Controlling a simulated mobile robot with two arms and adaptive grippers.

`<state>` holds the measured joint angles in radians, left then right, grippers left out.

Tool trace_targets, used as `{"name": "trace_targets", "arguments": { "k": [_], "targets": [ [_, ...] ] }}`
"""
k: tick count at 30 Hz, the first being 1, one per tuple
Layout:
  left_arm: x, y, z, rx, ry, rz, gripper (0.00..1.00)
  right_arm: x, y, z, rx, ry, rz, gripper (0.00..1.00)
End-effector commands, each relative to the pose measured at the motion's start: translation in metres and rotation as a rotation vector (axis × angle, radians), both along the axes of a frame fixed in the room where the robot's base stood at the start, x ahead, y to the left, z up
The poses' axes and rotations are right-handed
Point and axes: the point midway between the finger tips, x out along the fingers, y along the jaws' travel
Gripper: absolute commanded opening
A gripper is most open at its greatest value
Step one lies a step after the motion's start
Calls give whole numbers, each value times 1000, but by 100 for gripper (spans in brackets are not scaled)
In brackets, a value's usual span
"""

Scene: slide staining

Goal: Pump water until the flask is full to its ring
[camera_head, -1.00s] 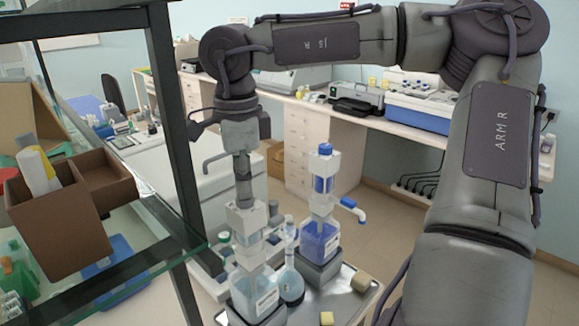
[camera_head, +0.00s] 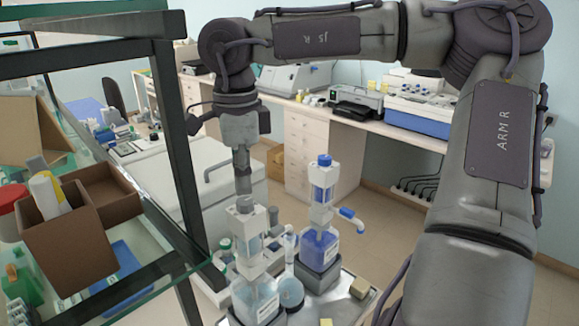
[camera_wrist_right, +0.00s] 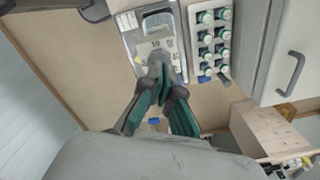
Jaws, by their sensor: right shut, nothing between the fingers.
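A clear pump bottle (camera_head: 256,304) with a white pump head (camera_head: 244,206) stands on the small cart in the head view. My right gripper (camera_head: 243,188) points straight down over that pump head. Its fingers are shut with nothing between them; whether they touch the head cannot be told. The flask (camera_head: 290,292) stands just right of this bottle, with a round body and thin neck, and liquid seems to be in its body. Its ring and exact level are too small to make out. In the right wrist view my right gripper (camera_wrist_right: 161,68) shows closed fingers over the pump area. My left gripper is not in view.
A blue-liquid pump bottle (camera_head: 319,246) with a bent spout stands behind the flask. A glass-shelved rack (camera_head: 165,130) with brown boxes (camera_head: 66,232) is close on the left. Open floor lies right of the cart.

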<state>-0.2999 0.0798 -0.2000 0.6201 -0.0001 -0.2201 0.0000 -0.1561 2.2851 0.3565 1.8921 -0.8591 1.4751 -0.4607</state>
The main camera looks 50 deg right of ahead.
Motion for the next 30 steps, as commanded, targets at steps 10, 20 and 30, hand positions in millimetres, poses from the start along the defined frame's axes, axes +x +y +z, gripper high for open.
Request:
{"name": "trace_targets", "arguments": {
  "k": [10, 20, 30],
  "targets": [
    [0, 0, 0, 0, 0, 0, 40, 0, 0, 0, 0, 0, 0, 0],
    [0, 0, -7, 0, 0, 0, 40, 0, 0, -8, 1, 1, 0, 0],
    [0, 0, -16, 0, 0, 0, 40, 0, 0, -20, 1, 1, 0, 0]
  ]
}}
